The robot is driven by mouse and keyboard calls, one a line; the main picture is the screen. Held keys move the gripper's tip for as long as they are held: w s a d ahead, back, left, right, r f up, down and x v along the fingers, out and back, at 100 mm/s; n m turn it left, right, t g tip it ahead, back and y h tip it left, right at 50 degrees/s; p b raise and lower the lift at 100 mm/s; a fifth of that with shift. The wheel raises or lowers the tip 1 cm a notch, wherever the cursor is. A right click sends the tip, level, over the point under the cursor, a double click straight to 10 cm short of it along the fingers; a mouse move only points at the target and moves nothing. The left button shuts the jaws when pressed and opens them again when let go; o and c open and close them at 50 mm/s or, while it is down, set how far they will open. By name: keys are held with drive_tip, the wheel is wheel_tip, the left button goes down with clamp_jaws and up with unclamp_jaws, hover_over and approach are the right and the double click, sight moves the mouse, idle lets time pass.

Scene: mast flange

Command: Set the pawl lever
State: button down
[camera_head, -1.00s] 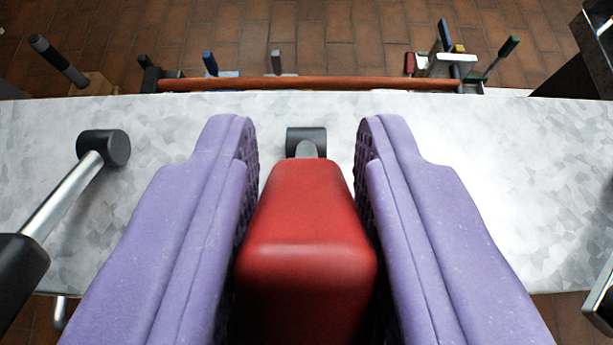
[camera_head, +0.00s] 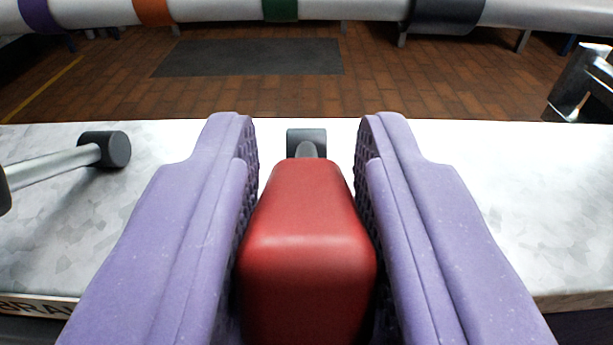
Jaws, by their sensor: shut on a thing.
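A red block-shaped handle (camera_head: 306,245) fills the space between the two purple padded fingers of my gripper (camera_head: 306,190). My gripper is shut on this red handle, with a finger on each side. Beyond the handle, a short grey shaft runs to a dark round pivot (camera_head: 306,137) on the pale mottled metal panel (camera_head: 480,200). I take the red handle and shaft to be the pawl lever; no label on it shows. The near end of the handle runs toward the bottom of the picture, and the fingers hide its sides.
At the left, another lever with a silver shaft (camera_head: 55,166) and black pivot (camera_head: 103,149) stands on the panel. A shiny metal part (camera_head: 580,85) is at the upper right. A white rail with coloured bands (camera_head: 350,11) crosses the top. Behind the panel is brick-tiled floor with a dark mat (camera_head: 250,57).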

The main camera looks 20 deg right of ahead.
drive_tip(key=shift+s+f, duration=0.1)
drive_tip(key=c, duration=0.9)
unclamp_jaws()
drive_tip(key=p+v, duration=0.2)
drive_tip(key=v, duration=0.5)
drive_tip(key=shift+s+a+p, duration=0.15)
drive_tip(key=shift+s+p, duration=0.2)
